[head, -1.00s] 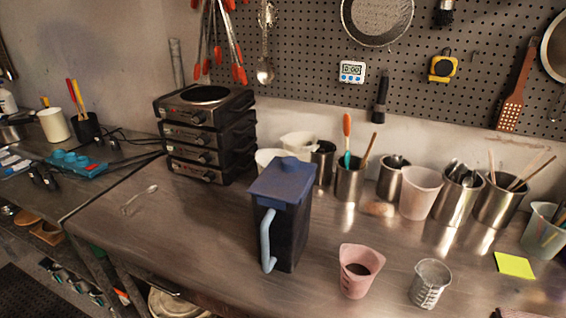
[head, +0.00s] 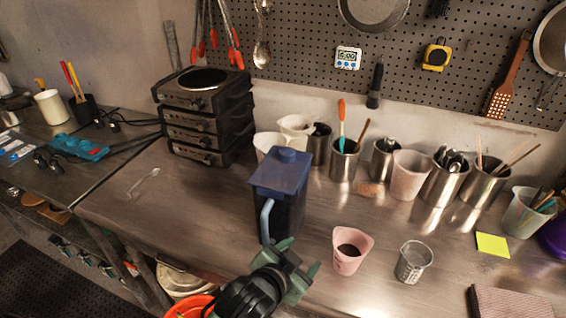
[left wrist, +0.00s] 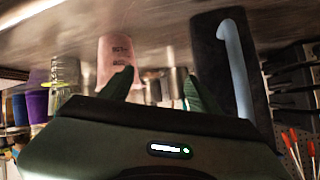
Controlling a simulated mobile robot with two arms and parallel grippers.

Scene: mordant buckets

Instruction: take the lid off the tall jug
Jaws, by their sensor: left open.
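The tall jug (head: 285,212) is dark, with a light blue handle on its front left side, and stands upright on the metal bench. Its blue lid (head: 281,172), with a round knob (head: 288,154) on top, sits on the jug. My left gripper (head: 297,268) is open and empty, low in front of the jug and below the lid's height. In the left wrist view the open fingers (left wrist: 157,88) point towards the bench, with the jug (left wrist: 217,62) and its handle (left wrist: 236,65) to their right. The lid is not visible there. My right gripper is not in view.
A pink beaker (head: 350,250) with dark contents and a clear measuring cup (head: 413,262) stand right of the jug. Stacked hot plates (head: 203,118) stand behind left. Several metal pots (head: 344,160) and pale beakers line the wall. The bench left of the jug is mostly clear.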

